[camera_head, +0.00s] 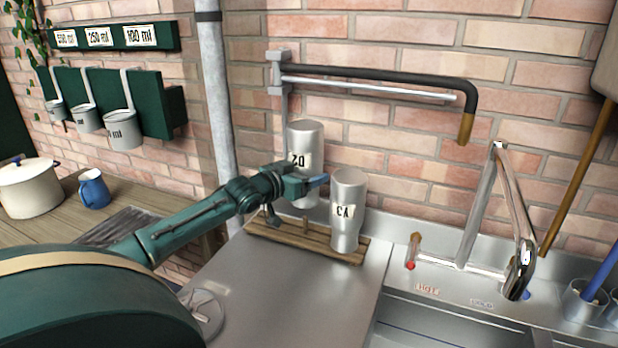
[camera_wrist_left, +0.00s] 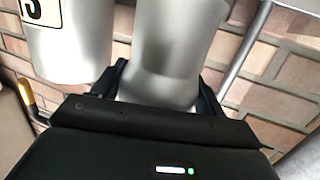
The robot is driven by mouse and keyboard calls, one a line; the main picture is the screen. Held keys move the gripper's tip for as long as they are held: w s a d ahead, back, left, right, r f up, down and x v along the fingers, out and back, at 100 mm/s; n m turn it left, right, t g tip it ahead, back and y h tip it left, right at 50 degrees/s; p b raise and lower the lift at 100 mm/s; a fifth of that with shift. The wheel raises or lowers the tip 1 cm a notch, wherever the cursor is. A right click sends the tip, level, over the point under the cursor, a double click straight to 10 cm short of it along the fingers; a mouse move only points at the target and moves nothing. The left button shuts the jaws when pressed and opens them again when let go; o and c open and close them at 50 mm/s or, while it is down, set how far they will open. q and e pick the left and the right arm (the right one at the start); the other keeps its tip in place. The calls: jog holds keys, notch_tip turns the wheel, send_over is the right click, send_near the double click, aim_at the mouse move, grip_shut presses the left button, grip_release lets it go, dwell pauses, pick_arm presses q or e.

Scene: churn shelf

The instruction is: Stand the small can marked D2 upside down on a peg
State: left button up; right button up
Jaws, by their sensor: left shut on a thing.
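The can marked D2 (camera_head: 305,140) is silver and upside down, its label inverted. My left gripper (camera_head: 308,184) is shut on it, around its lower part in the head view; the can also fills the middle of the left wrist view (camera_wrist_left: 170,55). The wooden peg rack (camera_head: 285,234) is on the metal counter below, with a short bare peg (camera_head: 305,224) showing. The gripper partly hides the can's lower end, and I cannot tell whether it touches the rack. My right gripper is not in view.
Another inverted silver can (camera_head: 347,225) stands on the rack's right end, close beside the held can; it shows at left in the wrist view (camera_wrist_left: 70,45). A black swing arm (camera_head: 380,74) is on the brick wall behind. A tap (camera_head: 470,220) is right.

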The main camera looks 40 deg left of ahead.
aim_at(305, 215)
pick_arm(q)
notch_tip(305, 215, down, 4)
jog(key=b, duration=0.4)
jog(key=shift+r, duration=0.15)
jog(key=shift+f, duration=0.2)
jog(key=shift+f+b, duration=0.8)
jog(key=shift+f, duration=2.1)
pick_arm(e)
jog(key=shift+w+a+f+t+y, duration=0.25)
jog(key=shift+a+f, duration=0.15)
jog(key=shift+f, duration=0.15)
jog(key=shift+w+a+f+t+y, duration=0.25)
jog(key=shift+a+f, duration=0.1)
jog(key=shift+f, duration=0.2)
pick_arm(q)
jog(key=shift+f, duration=0.25)
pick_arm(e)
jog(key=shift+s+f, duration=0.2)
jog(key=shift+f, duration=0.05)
pick_arm(q)
jog(key=o, duration=1)
jog(key=shift+c, duration=0.2)
jog(key=shift+o, duration=1)
jog(key=shift+s+f, duration=0.1)
jog(key=shift+f, duration=0.05)
